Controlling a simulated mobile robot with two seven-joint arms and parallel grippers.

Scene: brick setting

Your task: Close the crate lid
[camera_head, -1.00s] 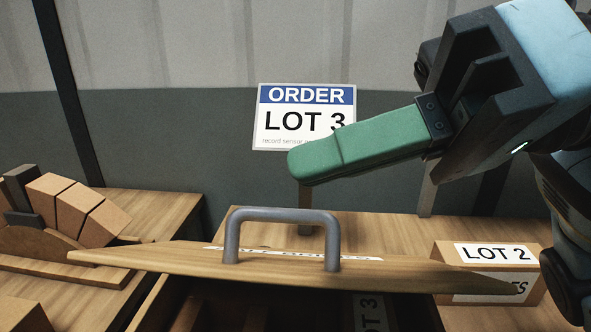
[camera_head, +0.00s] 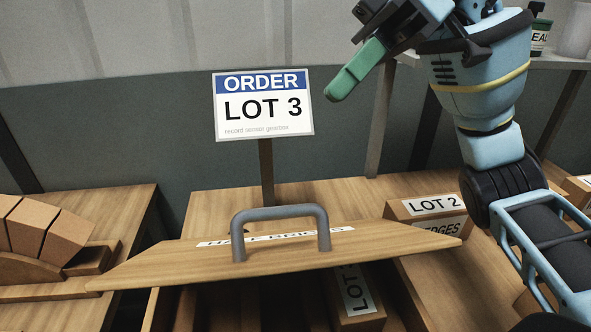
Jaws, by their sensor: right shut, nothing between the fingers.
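The wooden crate lid (camera_head: 180,265) with a grey bar handle (camera_head: 281,212) is in the lower middle of the head view. It is tilted up, and the dark crate opening shows below its near edge. A label on the lid is partly hidden by the handle. A box marked LOT 3 (camera_head: 356,297) shows below the lid's edge. My right gripper (camera_head: 345,85) is shut, with green fingers and nothing held, up and to the right of the lid, clear of the handle. My left gripper is not in view.
An ORDER LOT 3 sign (camera_head: 264,104) stands on a post behind the lid. A LOT 2 box (camera_head: 428,216) sits right of the lid. Tan bricks (camera_head: 36,228) lie at left. A shelf with a bottle (camera_head: 539,36) is at upper right.

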